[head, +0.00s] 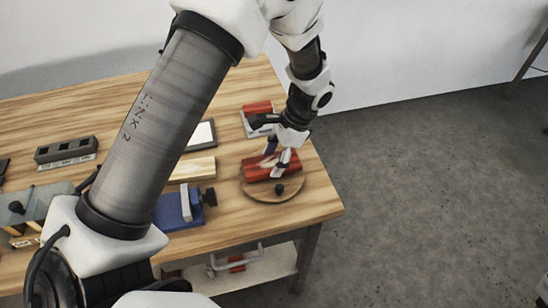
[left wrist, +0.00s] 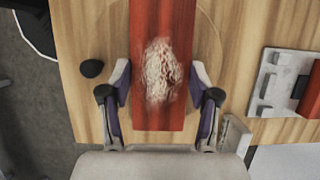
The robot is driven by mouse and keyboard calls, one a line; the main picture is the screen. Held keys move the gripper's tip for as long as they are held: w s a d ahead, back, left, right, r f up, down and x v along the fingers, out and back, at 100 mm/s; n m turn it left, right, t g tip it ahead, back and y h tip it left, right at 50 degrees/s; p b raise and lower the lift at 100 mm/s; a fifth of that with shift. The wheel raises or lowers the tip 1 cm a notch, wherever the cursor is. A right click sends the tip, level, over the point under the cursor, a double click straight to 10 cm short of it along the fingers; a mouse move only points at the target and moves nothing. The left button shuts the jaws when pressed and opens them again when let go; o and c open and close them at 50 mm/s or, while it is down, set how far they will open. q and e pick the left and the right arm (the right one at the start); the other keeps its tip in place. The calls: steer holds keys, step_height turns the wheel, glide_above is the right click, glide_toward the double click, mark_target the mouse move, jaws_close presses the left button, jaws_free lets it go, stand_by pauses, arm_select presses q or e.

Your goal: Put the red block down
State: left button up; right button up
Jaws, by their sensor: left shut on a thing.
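The red block (head: 258,172) is long, with a pale scuffed patch on top. It lies on or just above a round wooden disc (head: 262,196) near the table's right corner; I cannot tell whether a thin gap is under it. My left gripper (head: 278,163) points down and is shut on the block. In the left wrist view the block (left wrist: 165,25) runs between the two fingers (left wrist: 160,80), and the scuffed patch faces the camera. My right gripper is not in view.
A black knob (head: 280,189) stands on the disc beside the block. Behind is a pale fixture (head: 246,125) with another red piece (head: 257,107). A blue clamp (head: 168,212), a light wooden bar (head: 193,169) and a dark slotted block (head: 66,149) are on the table (head: 225,220).

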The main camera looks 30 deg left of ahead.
arm_select(q)
steer(key=shift+f, duration=0.55)
steer(key=o, duration=1.4)
